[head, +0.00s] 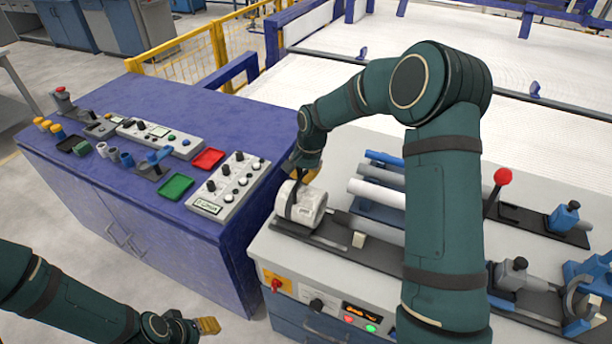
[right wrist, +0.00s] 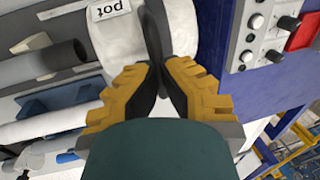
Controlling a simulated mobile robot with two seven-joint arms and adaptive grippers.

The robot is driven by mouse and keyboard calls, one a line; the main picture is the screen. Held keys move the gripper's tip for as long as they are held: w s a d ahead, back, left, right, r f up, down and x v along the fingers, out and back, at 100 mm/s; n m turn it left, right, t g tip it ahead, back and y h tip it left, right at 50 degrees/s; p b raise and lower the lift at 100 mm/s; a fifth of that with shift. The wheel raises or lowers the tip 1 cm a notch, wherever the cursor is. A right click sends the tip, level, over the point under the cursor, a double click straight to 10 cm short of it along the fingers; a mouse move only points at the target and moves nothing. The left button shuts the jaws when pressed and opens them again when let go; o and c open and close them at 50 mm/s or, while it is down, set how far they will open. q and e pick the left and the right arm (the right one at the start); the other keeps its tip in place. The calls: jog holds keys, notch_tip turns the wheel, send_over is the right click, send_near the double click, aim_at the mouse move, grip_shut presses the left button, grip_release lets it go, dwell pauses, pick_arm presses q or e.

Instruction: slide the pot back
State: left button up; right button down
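The pot (head: 300,207) is a short white drum with a dark band or handle, at the left end of a dark rail (head: 345,240) on the grey bench. Its "pot" label shows in the right wrist view, where the pot (right wrist: 187,30) fills the top middle. My right gripper (head: 304,174) is at the top of the pot. In the right wrist view its yellow-backed fingers (right wrist: 162,68) come together on the pot's dark band; the exact contact is partly hidden. My left gripper (head: 208,326) is low at the left, away from the bench, its opening unclear.
A blue cabinet (head: 230,240) with control boxes and red and green trays stands left of the bench. White and blue pipes (head: 375,193) lie behind the rail. A clamp fixture (head: 515,274) sits at the right. My right arm hides part of the bench.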

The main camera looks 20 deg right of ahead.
jog(key=c, duration=1.4)
grip_release()
jog(key=shift+a+f, duration=0.15)
jog(key=shift+a, duration=0.1)
jog(key=o, duration=0.4)
jog(key=shift+w, duration=0.2)
jog(key=shift+d+r, duration=0.1)
jog(key=shift+r, duration=0.1)
notch_tip(320, 180, up, 12)
jog(key=s+d, duration=0.1)
jog(key=s, duration=0.1)
jog(key=shift+d+f, duration=0.2)
jog(key=shift+f, duration=0.05)
jog(key=shift+f, duration=0.1)
